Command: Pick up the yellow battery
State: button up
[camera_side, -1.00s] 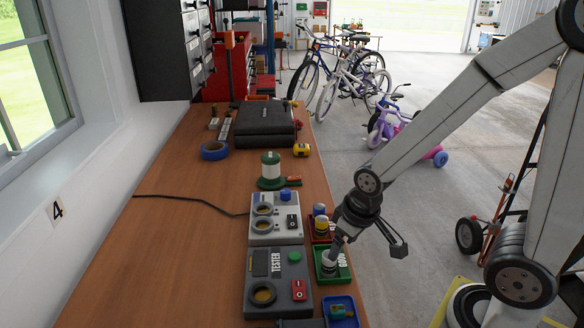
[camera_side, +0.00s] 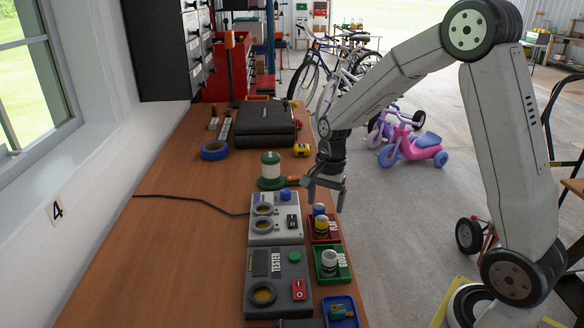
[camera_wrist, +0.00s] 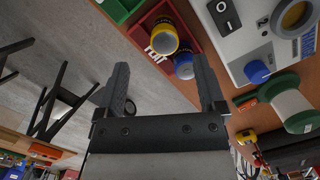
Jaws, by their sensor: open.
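The yellow battery (camera_side: 321,225) stands in the red tray (camera_side: 336,238) at the right edge of the bench. It also shows in the wrist view (camera_wrist: 163,42), close to a blue battery (camera_wrist: 184,66) in the same red tray (camera_wrist: 191,37). The blue battery also shows in the side view (camera_side: 319,209), just behind the yellow one. A white-topped battery (camera_side: 329,259) stands in the green tray (camera_side: 343,272). My gripper (camera_side: 326,195) is open and empty, pointing down above the red tray's far end. Its two fingers show in the wrist view (camera_wrist: 163,75), apart, with the batteries beyond them.
Left of the trays are a grey tester (camera_side: 277,283) and a lighter device with a blue knob (camera_side: 274,231). A green-and-white spool (camera_side: 270,171) stands behind them. A blue tray (camera_side: 342,312) is at the front. The bench's left side is mostly clear, except for a black cable.

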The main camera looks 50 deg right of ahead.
aim_at(322, 219)
jog(key=shift+w+d+m, duration=0.2)
jog(key=shift+m, duration=0.1)
jog(key=shift+a+f, duration=0.15)
jog(key=shift+f, duration=1.15)
jog(key=shift+f, duration=0.15)
jog(key=shift+a+f, duration=0.2)
jog(key=shift+f, duration=1.05)
jog(key=shift+a+f, duration=0.15)
jog(key=shift+f, duration=1.05)
grip_shut()
